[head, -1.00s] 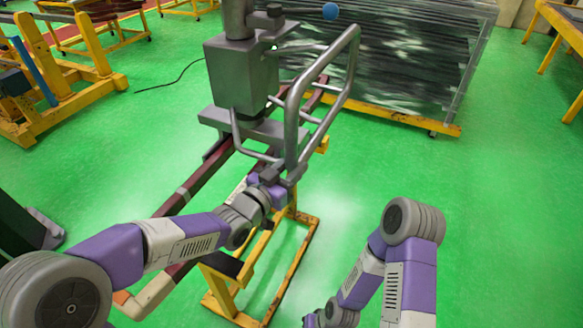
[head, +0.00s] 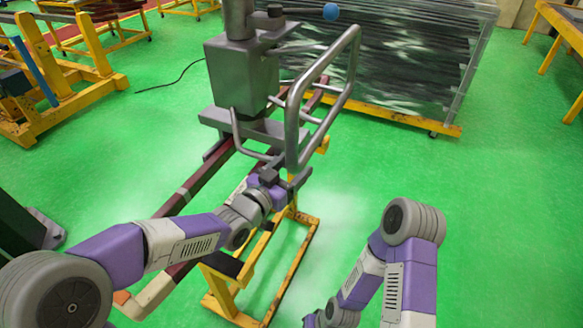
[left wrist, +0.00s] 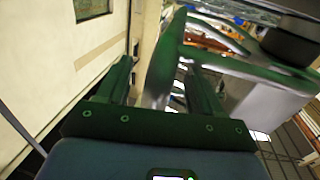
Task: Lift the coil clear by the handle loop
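The coil (head: 178,201) is a long maroon bar with pale bands, running from lower left to upper right under the grey lifting head (head: 240,75). Whether it rests on the yellow stand cannot be told. The handle loop (head: 292,125) is a grey tube frame on the head's right side. My left gripper (head: 288,177) is at the loop's lower corner. In the left wrist view its fingers (left wrist: 160,88) stand apart with the grey tube (left wrist: 162,62) between them and a gap showing, so it is open around the handle. My right gripper (head: 325,319) is barely in view at the bottom edge.
A yellow stand (head: 300,262) is below the coil. A wheeled yellow-framed rack (head: 400,112) is behind, and a blue ball (head: 330,11) shows above the handle. Other yellow frames (head: 60,112) stand at left.

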